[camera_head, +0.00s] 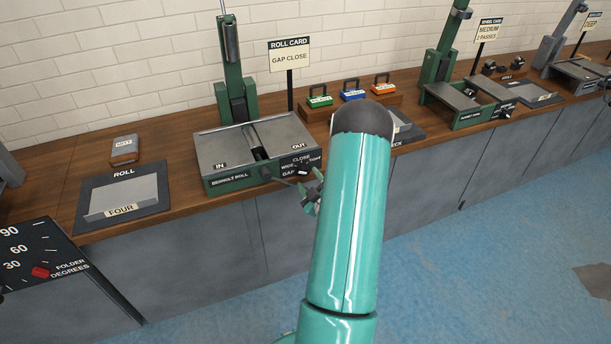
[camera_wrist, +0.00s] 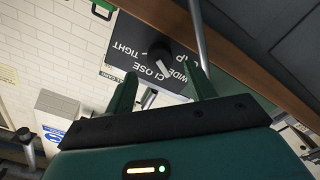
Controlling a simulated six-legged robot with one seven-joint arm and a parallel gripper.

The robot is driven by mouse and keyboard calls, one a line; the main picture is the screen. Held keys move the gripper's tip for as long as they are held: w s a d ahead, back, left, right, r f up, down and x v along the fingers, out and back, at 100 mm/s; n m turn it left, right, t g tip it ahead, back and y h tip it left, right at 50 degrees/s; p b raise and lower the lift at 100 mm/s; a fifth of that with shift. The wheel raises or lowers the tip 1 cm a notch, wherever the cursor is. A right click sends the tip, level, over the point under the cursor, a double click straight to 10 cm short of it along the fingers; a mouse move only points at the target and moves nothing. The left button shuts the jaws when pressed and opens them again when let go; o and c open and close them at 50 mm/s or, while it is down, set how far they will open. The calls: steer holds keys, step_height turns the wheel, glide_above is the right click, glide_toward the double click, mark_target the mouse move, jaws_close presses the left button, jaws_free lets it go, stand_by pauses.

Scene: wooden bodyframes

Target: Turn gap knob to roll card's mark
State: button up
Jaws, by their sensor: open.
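The roll card (camera_head: 289,56) stands on a post behind the green-and-grey bending roll (camera_head: 225,152) and reads "GAP CLOSE". The gap knob (camera_head: 303,172) is on the roll's front panel, at the right end. In the wrist view, the dark knob (camera_wrist: 160,52) has a pale pointer bar, and the panel words TIGHT, CLOSE and WIDE appear upside down around it. The pointer appears to lie between CLOSE and WIDE; its exact setting is unclear. My gripper (camera_wrist: 163,88) is open, its two green fingers either side of the knob in the picture. It also shows in the head view (camera_head: 313,194); contact is not visible.
A thin metal rod (camera_wrist: 199,35) passes close to the right finger in the wrist view. A tray marked FOUR (camera_head: 122,200) lies left of the roll. Blue floor (camera_head: 480,240) is open in front.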

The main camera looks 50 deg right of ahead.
mark_target(305, 172)
steer(key=shift+x, duration=1.65)
steer(key=c, duration=1)
steer(key=shift+m, duration=0.3)
steer(key=m, duration=0.5)
steer(key=shift+d, duration=0.1)
steer(key=m, duration=0.6)
steer(key=shift+s, duration=0.1)
